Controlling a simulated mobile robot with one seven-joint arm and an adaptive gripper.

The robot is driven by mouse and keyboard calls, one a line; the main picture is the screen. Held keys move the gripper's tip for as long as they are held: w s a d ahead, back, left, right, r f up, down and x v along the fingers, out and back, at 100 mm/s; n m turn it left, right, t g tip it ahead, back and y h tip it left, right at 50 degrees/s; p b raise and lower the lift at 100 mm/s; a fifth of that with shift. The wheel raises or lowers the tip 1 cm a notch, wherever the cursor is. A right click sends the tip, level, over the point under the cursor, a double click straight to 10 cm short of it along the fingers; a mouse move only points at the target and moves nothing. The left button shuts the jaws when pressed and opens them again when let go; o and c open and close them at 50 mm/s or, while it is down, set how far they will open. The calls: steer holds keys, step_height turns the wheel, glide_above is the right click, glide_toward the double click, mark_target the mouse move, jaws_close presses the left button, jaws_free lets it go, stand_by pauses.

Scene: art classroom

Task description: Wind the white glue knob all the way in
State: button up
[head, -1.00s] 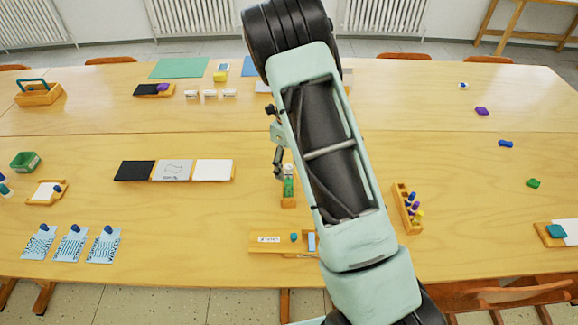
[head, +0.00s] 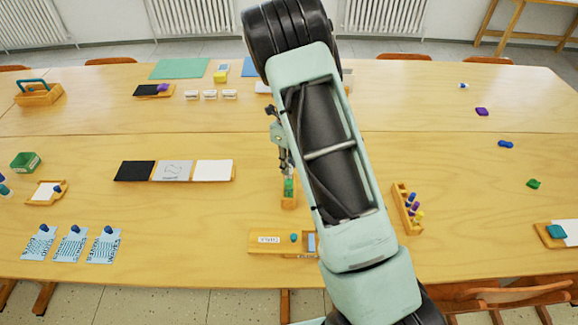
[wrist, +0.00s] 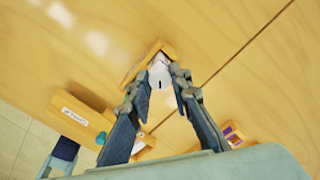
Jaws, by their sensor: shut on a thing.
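The white glue knob (wrist: 158,80) shows in the wrist view between the two fingertips of my gripper (wrist: 161,72). It has a short dark mark on its face. My gripper is shut on it. In the head view the green glue stick (head: 289,187) stands in a small wooden holder (head: 289,203), and my gripper (head: 285,168) is at its top. The knob itself is hidden there by the fingers. The holder also shows in the wrist view (wrist: 135,70).
A wooden tray (head: 262,249) with a label and a teal knob lies just in front of the holder. A wooden rack (head: 401,208) with several coloured pieces stands to the right. Three card panels (head: 174,170) lie to the left. The table between is clear.

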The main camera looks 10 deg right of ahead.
steer(key=n+b, duration=0.1)
steer(key=n, duration=0.4)
steer(key=shift+f+n+b, duration=0.1)
steer(key=shift+n+b, duration=0.3)
steer(key=n+b, duration=0.1)
steer(key=n, duration=0.4)
steer(key=shift+n, duration=0.4)
steer(key=o, duration=1.6)
steer(key=shift+c, duration=0.2)
